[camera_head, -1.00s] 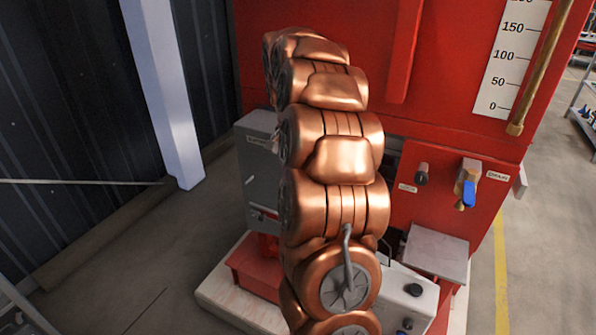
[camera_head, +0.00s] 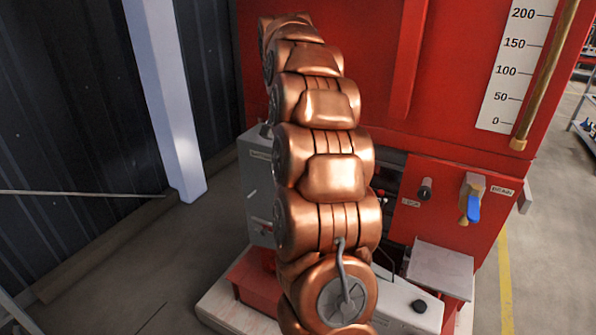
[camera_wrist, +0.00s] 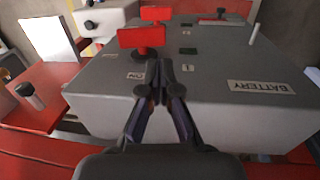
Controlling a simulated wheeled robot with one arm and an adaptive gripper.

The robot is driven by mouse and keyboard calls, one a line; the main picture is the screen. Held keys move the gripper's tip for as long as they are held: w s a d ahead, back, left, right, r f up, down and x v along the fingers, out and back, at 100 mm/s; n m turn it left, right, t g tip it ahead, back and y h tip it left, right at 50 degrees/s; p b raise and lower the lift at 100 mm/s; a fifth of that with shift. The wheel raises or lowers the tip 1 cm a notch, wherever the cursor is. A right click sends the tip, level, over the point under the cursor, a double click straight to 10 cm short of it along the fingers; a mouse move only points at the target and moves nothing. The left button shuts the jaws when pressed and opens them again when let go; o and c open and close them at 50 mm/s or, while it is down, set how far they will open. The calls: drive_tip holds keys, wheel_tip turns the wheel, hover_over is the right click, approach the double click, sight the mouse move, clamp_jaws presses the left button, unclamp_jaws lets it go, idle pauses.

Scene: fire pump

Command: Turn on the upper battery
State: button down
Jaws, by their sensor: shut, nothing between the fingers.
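A grey battery box (camera_wrist: 225,110) with a "BATTERY" label fills the middle of the wrist view. Two red switch handles stand on its face, a nearer one (camera_wrist: 141,38) and a farther one (camera_wrist: 156,15). Small labels, one reading "1", lie beside the fingers. My gripper (camera_wrist: 162,68) is shut and empty, its fingertips in front of the box face, just below and right of the nearer red handle in the picture. I cannot tell whether they touch anything. In the head view the grey box (camera_head: 256,180) shows left of my arm, which hides its right part; my gripper is hidden there.
A red tank with a level scale (camera_head: 515,70) stands behind my arm. A black knob (camera_head: 425,190) and a blue-handled drain valve (camera_head: 473,205) are to the right. A white box (camera_head: 405,305) sits low in front. Open floor lies left.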

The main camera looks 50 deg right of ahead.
wheel_tip(320, 180, up, 7)
drive_tip(key=w+p, duration=0.1)
drive_tip(key=p, duration=0.2)
drive_tip(key=shift+w+a, duration=0.2)
drive_tip(key=shift+a, duration=0.1)
idle(0.3)
